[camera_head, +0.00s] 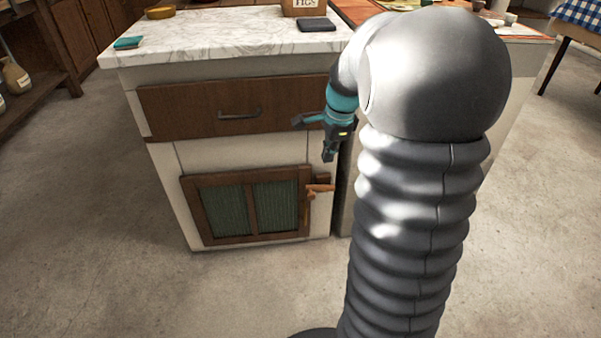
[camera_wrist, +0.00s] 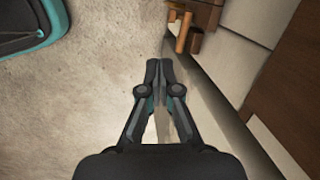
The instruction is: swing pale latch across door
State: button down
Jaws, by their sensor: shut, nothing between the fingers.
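The low door (camera_head: 247,206) has a brown wooden frame and dark green panels, and looks closed in the cabinet's lower front. The pale latch (camera_head: 320,188) is a small orange-tan wooden bar at the door's right edge. It looks roughly level in the head view, with a short tan piece hanging below its left end. In the wrist view the latch (camera_wrist: 184,32) shows near the top, beyond my fingertips. My gripper (camera_head: 328,157) is shut and empty, above the latch and apart from it. The wrist view also shows its fingertips (camera_wrist: 160,66) together. How the latch is pivoted is unclear.
A brown drawer (camera_head: 190,112) with a dark handle (camera_head: 239,115) is above the door. The marble counter (camera_head: 220,38) carries a teal item (camera_head: 128,43) and a dark flat item (camera_head: 316,25). The concrete floor before the cabinet is clear.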

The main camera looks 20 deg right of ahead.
jog(key=w+d+f+m, duration=0.2)
jog(key=d+f+m, duration=0.1)
jog(key=d+f, duration=0.15)
jog(key=b, duration=0.3)
send_near(314, 195)
jog(key=d+f, duration=0.4)
jog(key=a+f, duration=0.1)
jog(key=w+a+f, duration=0.1)
jog(key=a+f, duration=0.1)
jog(key=shift+w+a+g, duration=0.1)
jog(key=shift+g, duration=0.2)
jog(key=shift+w+a+f+p, duration=0.15)
jog(key=shift+a+f+p, duration=0.15)
jog(key=shift+a+p, duration=0.2)
jog(key=shift+f, duration=0.3)
jog(key=shift+a, duration=0.1)
